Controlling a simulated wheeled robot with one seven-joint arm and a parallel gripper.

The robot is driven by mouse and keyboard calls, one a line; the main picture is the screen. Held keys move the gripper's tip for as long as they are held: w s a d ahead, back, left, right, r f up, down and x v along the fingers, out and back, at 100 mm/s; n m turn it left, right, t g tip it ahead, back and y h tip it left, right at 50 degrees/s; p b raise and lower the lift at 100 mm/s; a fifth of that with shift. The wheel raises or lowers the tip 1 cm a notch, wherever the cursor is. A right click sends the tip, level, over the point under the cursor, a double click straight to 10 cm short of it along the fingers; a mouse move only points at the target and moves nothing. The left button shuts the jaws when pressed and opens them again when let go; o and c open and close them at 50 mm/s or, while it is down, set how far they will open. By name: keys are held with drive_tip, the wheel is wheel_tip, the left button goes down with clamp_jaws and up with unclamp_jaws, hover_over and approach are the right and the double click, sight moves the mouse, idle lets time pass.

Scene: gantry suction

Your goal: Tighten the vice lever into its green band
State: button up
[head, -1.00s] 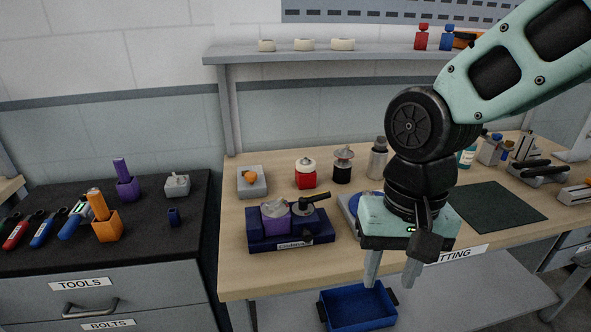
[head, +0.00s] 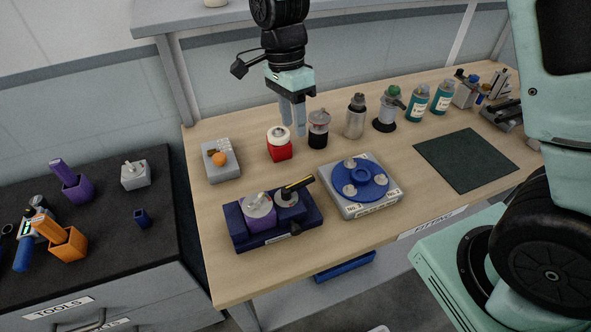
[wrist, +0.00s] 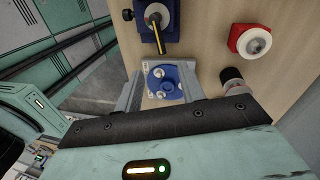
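In the wrist view the vice (wrist: 148,30) is at the top and the lever (wrist: 158,42) points down. I cannot make out a green band. My gripper (head: 293,133) points down near the back of the bench, apart from the lever. Its fingers (wrist: 161,80) are spread and empty in the wrist view.
A grey fixture with a blue disc (head: 375,183) stands right of the vice. A red-based round item (head: 279,145), a dark jar (head: 318,133) and several bottles line the back. An orange ball sits on a grey block (head: 222,172). A dark green mat (head: 466,160) is clear.

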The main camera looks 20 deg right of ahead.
sight(301, 181)
drive_tip(key=s+f+p, duration=0.1)
drive_tip(key=f, duration=0.4)
drive_tip(key=s+f+p, duration=0.1)
drive_tip(key=f, duration=0.4)
drive_tip(key=s+f+p, duration=0.1)
drive_tip(key=f, duration=0.4)
drive_tip(key=shift+d, duration=0.25)
clamp_jaws()
